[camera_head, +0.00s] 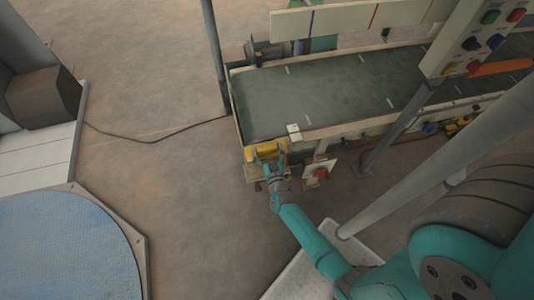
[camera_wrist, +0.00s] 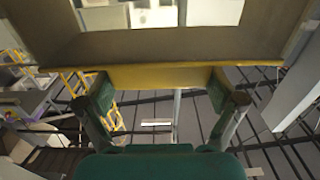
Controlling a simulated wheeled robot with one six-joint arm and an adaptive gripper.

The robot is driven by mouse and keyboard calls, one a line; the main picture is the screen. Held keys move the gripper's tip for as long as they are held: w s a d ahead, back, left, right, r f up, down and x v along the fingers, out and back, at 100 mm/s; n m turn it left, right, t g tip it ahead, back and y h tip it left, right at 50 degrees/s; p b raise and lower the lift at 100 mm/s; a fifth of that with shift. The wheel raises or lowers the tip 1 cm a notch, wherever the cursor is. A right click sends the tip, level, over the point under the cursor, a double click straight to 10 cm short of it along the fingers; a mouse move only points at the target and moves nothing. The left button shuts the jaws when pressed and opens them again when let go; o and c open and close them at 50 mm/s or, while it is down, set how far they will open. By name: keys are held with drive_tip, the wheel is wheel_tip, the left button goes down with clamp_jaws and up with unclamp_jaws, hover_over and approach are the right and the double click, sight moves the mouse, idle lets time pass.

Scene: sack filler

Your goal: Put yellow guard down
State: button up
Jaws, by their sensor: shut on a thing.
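The yellow guard (camera_head: 264,147) is at the near left end of the conveyor, low by its side, in the head view. My gripper (camera_head: 268,155) reaches it from the near side and is shut on it. In the wrist view my gripper's two fingers (camera_wrist: 164,98) are on either side of a yellow part of the guard (camera_wrist: 160,77), with a wide dark panel above it. The fingertips are partly hidden by the guard. I cannot tell whether the guard rests on a support.
The conveyor (camera_head: 340,85) with a green belt runs to the right behind the guard. A button panel (camera_head: 478,42) on a post stands at right. A small box with a red button (camera_head: 320,172) is right of my gripper. A blue round platform (camera_head: 62,250) lies at left; floor between is clear except a cable.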

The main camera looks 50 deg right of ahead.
sight(268, 159)
drive_tip(key=shift+f, duration=2)
drive_tip(key=o, duration=1.2)
drive_tip(key=s+a+r+n+y, duration=0.1)
drive_tip(key=s+a+r, duration=0.2)
drive_tip(key=s+a, duration=0.25)
drive_tip(key=s+a+r+n+t+y, duration=0.1)
drive_tip(key=s+a+r+y, duration=0.1)
drive_tip(key=s+a, duration=0.35)
drive_tip(key=s+a+r+n+y, duration=0.1)
drive_tip(key=s+a+r, duration=0.2)
drive_tip(key=s, duration=0.5)
drive_tip(key=s+a+r+n+y, duration=0.1)
drive_tip(key=s+r, duration=0.3)
drive_tip(key=r, duration=0.4)
drive_tip(key=s+a+r+n+y, duration=0.1)
drive_tip(key=s+a+r+y, duration=0.2)
drive_tip(key=r, duration=0.5)
drive_tip(key=s+a+r+n+g+y, duration=0.1)
drive_tip(key=s+a+r+y, duration=0.1)
drive_tip(key=s+r, duration=0.4)
wheel_tip(268, 159, up, 3)
drive_tip(key=shift+s+a+f+n, duration=0.2)
drive_tip(key=shift+a+n, duration=0.2)
drive_tip(key=shift+a, duration=0.35)
